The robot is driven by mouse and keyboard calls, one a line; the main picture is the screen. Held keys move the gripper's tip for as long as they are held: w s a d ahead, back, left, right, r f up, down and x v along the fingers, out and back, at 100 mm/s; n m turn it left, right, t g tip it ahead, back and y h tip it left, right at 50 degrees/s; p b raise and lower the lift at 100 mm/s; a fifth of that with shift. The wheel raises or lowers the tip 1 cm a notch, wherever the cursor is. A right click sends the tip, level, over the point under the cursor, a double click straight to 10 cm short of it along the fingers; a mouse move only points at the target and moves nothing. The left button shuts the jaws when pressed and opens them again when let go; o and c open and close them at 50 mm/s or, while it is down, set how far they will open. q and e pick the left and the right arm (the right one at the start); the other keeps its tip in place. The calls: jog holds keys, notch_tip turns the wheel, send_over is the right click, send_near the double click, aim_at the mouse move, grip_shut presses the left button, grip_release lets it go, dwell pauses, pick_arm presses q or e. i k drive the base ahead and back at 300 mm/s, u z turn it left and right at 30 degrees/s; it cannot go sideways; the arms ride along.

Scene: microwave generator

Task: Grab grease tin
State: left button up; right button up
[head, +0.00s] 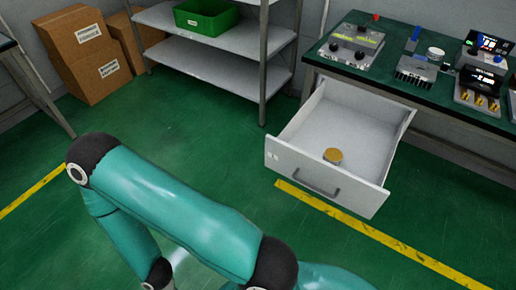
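A small round tin with a tan-yellow lid (333,156), which looks like the grease tin, sits inside an open white drawer (283,158), near its front panel. The drawer is pulled out from under the green-topped workbench. A teal arm of mine crosses the lower left and bottom of the head view, in front of and apart from the drawer. Neither of my grippers shows in this view. Nothing is touching the tin.
The workbench (395,47) carries a grey control box (350,47), a finned metal block (416,70), a white round container (435,54) and other devices. A metal shelf (215,35) holds a green bin (207,17). Cardboard boxes (88,50) stand at the back left. Green floor before the drawer is clear.

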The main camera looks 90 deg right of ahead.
aim_at(332, 156)
jog(key=u, duration=0.1)
jog(key=i, duration=0.35)
jog(key=z, duration=3.15)
jog(key=i, duration=0.4)
jog(key=u, duration=0.3)
jog(key=k, duration=0.4)
jog(key=z, duration=0.45)
jog(key=i, duration=0.35)
jog(key=u, duration=0.35)
